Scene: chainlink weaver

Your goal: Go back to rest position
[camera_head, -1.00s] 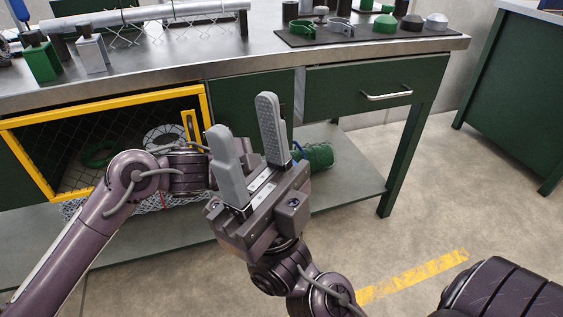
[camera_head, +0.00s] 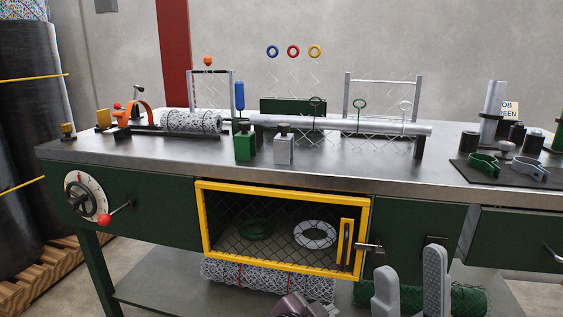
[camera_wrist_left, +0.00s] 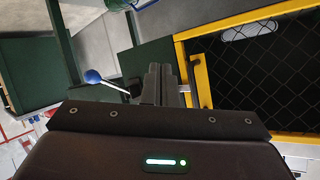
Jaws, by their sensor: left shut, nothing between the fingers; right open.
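My right gripper (camera_head: 411,265) is at the bottom of the head view, in front of the bench's lower shelf. Its two grey fingers point up and stand apart with nothing between them. To its left, only a purple part of my left arm (camera_head: 300,306) shows at the bottom edge; its fingers cannot be made out there. In the left wrist view my left gripper (camera_wrist_left: 160,82) has its dark fingers together and empty. They appear beside the yellow frame (camera_wrist_left: 190,75) of the mesh-fronted compartment, whose yellow frame also shows in the head view (camera_head: 205,225). I cannot tell whether they touch it.
The metal-topped bench (camera_head: 370,165) carries a wire-mesh roll (camera_head: 190,122), green (camera_head: 245,146) and grey (camera_head: 283,150) blocks, and a dark mat (camera_head: 485,177) with clamps. A red-knobbed lever (camera_head: 104,219) juts from its front. A blue-ended lever (camera_wrist_left: 93,77) is near my left fingers.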

